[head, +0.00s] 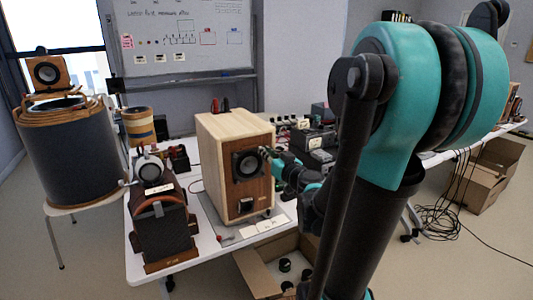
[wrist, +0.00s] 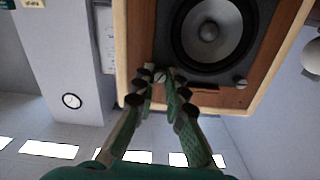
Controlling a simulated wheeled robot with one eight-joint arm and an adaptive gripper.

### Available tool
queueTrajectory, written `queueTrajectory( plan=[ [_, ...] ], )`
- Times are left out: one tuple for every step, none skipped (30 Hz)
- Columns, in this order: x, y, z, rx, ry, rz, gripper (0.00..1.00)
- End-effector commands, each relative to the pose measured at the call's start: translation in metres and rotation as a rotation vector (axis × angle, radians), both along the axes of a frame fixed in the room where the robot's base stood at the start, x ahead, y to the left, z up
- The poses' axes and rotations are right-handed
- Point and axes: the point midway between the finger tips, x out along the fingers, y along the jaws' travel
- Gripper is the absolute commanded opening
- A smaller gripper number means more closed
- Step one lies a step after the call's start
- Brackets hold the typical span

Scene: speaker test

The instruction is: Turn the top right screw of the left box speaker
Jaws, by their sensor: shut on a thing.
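The wooden box speaker (head: 209,160) stands on the table in the middle of the head view, with a dark square driver plate (head: 241,173) on its front. My gripper (head: 268,153) is at the upper right corner of that plate. In the wrist view, which is upside down, the driver cone (wrist: 209,32) shows above my gripper (wrist: 160,71). My fingertips are shut on a screw (wrist: 160,78) at the plate's corner, which they partly hide. Another screw (wrist: 240,83) shows to the right along the same edge, clear of my fingers.
A small speaker (head: 46,72) sits on a large dark drum (head: 72,155) at the far left. Dark equipment (head: 312,139) crowds behind my gripper. An open cardboard box (head: 258,278) is on the floor below the table.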

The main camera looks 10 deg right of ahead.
Motion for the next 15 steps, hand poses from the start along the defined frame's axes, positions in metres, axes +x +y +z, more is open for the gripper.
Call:
queueTrajectory(
  plan=[
    [-0.0001, 0.0000, -0.0001, 0.041, 0.013, 0.000, 0.00],
    [-0.0001, -0.0001, -0.0001, 0.068, 0.022, 0.000, 0.00],
    [-0.0001, -0.0001, -0.0001, 0.104, 0.034, 0.000, 0.00],
    [-0.0001, -0.0001, -0.0001, 0.132, 0.043, 0.000, 0.00],
    [-0.0001, -0.0001, -0.0001, 0.160, 0.052, 0.000, 0.00],
    [-0.0001, -0.0001, -0.0001, 0.196, 0.064, 0.000, 0.00],
    [-0.0002, -0.0001, -0.0001, 0.222, 0.073, 0.000, 0.00],
    [0.0000, -0.0002, -0.0001, 0.250, 0.082, 0.000, 0.00],
    [-0.0001, -0.0002, -0.0001, 0.286, 0.094, 0.000, 0.00],
    [-0.0001, -0.0002, -0.0001, 0.313, 0.103, 0.000, 0.00],
    [-0.0001, -0.0002, -0.0002, 0.340, 0.112, 0.000, 0.00],
    [-0.0001, -0.0002, -0.0002, 0.376, 0.124, 0.000, 0.00],
    [-0.0001, -0.0002, -0.0002, 0.403, 0.132, 0.000, 0.00],
    [-0.0001, -0.0002, -0.0002, 0.430, 0.141, 0.000, 0.00],
    [-0.0001, -0.0003, -0.0002, 0.466, 0.153, 0.000, 0.00]
  ],
)
